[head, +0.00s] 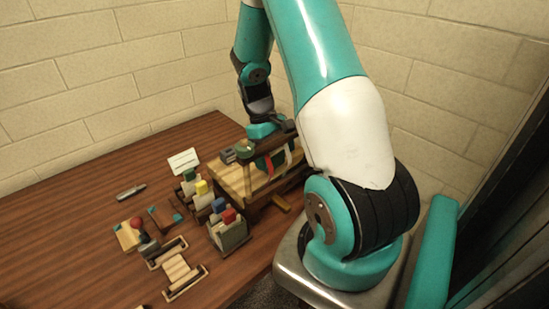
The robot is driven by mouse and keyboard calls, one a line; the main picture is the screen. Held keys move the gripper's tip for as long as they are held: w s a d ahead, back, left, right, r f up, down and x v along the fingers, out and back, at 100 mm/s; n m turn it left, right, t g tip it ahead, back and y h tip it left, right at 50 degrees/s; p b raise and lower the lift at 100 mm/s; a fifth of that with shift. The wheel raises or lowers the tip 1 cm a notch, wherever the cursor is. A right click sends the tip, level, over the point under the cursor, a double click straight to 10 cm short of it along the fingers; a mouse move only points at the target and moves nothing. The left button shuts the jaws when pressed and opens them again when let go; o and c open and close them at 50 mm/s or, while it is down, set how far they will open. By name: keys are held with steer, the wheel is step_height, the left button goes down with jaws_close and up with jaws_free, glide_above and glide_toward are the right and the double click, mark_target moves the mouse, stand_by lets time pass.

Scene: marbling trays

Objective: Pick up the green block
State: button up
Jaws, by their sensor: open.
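My gripper (271,157) hangs at the end of my arm, over the right part of a wooden stand (232,180) on the table. Its jaws are open, and their tips are small and partly hidden in this view. A small dark green block (190,174) stands at the back end of a row of coloured pieces, to the left of my gripper and apart from it. A dark green patch also shows among the parts under my gripper; I cannot tell what it is.
Yellow (201,187), blue (218,204) and red (229,215) pieces stand in the row beside the stand. A white card (183,161) is behind them. Small wooden frames (182,272) and a red ball (137,223) lie in front. The table's (60,225) left side is mostly clear.

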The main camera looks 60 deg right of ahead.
steer(key=c, duration=0.8)
steer(key=shift+r, duration=0.15)
